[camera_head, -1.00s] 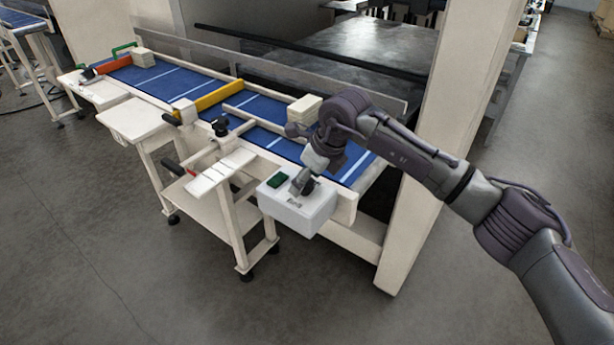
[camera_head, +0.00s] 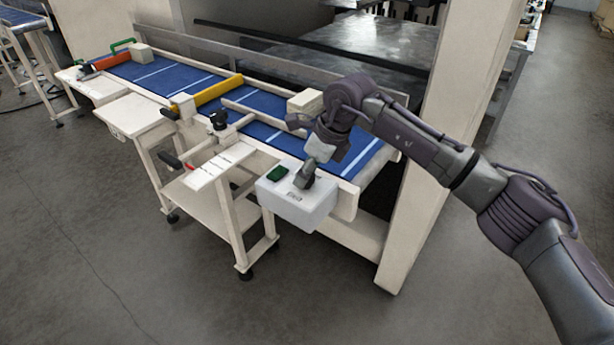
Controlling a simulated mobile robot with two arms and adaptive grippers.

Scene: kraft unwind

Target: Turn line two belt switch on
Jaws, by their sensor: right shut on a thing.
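A white switch box (camera_head: 288,206) hangs at the near right end of the blue belt table. Its top carries a green button (camera_head: 278,173) and a dark grey switch handle (camera_head: 304,177). My right gripper (camera_head: 311,162) comes down from the right over the box, with its jaws closed at the switch handle. The fingertips are small and partly hidden by the wrist, so the exact grasp is hard to see. My left gripper is not in view.
The blue belt (camera_head: 262,134) has white stripes and a yellow bar (camera_head: 215,92) across it. A cream block (camera_head: 307,101) sits close behind my wrist. A pale post (camera_head: 430,160) stands right of the box.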

